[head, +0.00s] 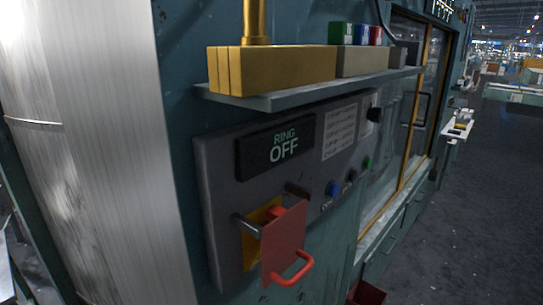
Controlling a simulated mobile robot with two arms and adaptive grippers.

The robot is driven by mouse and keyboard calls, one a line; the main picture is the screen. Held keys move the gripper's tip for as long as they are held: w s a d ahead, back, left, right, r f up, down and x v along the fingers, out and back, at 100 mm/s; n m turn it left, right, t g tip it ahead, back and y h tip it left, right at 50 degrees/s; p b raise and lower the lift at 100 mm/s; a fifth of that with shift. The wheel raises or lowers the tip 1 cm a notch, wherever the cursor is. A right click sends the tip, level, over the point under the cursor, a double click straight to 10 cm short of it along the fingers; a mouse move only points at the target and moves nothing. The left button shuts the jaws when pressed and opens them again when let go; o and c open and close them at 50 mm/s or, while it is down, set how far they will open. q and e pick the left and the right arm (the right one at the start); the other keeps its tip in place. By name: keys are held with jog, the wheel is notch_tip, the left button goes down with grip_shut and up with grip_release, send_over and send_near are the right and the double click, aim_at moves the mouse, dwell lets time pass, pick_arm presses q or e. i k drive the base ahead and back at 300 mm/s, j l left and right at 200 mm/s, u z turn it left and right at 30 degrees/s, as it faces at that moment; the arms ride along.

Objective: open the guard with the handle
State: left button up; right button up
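A red flap (283,240) with a red bar handle (294,270) stands on the grey control panel (222,205). A yellow plate (257,220) shows partly behind the flap, with a grey peg (246,226) beside it. The flap hides much of what is behind it. Further right, the machine has a glazed front with yellow frame strips (411,110) and a dark handle (422,109). I cannot tell which of these is the guard. Neither of my grippers is in view.
A sign (276,147) reading "RING OFF" sits above the flap, near several small buttons (332,189). A shelf (300,93) with yellow blocks (275,69) juts out above. A large metal surface (110,130) fills the left. Open floor (465,230) lies to the right.

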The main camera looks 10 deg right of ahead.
aim_at(389, 191)
jog(key=i+l, duration=0.2)
jog(key=l, duration=0.2)
jog(key=i+l, duration=0.15)
jog(key=l, duration=0.2)
jog(key=i+l, duration=0.2)
jog(key=l, duration=0.2)
jog(key=i+l, duration=0.2)
jog(key=l, duration=0.2)
jog(key=i+l, duration=0.15)
jog(key=l, duration=0.2)
jog(key=i+l, duration=0.2)
jog(key=l, duration=0.2)
